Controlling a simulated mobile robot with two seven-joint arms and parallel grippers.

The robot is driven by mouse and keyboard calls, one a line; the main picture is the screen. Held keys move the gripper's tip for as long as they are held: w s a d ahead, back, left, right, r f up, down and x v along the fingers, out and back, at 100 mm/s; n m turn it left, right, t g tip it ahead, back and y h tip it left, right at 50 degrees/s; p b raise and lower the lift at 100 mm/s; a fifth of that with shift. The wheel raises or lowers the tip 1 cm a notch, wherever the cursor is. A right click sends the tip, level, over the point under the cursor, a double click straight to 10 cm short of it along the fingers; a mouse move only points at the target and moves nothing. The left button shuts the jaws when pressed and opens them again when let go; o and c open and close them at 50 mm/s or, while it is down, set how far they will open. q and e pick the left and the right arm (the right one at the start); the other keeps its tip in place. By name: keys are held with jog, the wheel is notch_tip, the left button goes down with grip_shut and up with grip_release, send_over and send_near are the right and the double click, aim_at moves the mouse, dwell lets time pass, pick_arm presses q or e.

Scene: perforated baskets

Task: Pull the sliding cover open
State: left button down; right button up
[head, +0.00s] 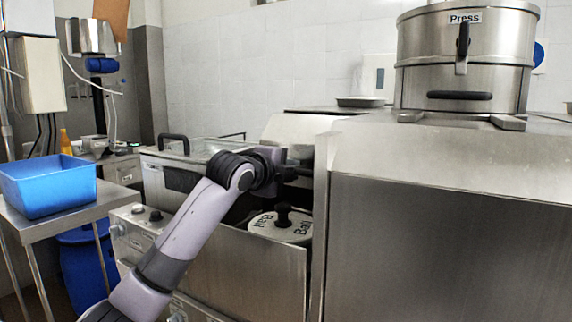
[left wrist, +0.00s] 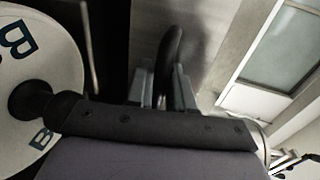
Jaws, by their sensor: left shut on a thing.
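The sliding cover (left wrist: 208,30) appears in the left wrist view as a brushed metal panel with a dark curved handle (left wrist: 170,50). My left gripper (left wrist: 164,88) has its two fingers on either side of this handle and is shut on it. In the head view my left gripper (head: 287,172) is above the open well of the metal counter unit, and my own arm hides the handle there. A dark opening shows beside the panel. My right gripper is in neither view.
A round white lid marked "Ball" (head: 268,231) with a black knob sits in the well below my gripper; it also shows in the left wrist view (left wrist: 45,65). A tall metal cabinet (head: 440,240) bounds the right side. A blue bin (head: 50,190) stands on the left table.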

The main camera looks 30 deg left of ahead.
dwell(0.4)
pick_arm(q)
jog(key=c, duration=1.2)
grip_release()
jog(key=shift+o, duration=0.2)
jog(key=shift+s, duration=0.1)
jog(key=b+v, duration=0.1)
jog(key=v, duration=0.6)
jog(key=shift+o, duration=0.2)
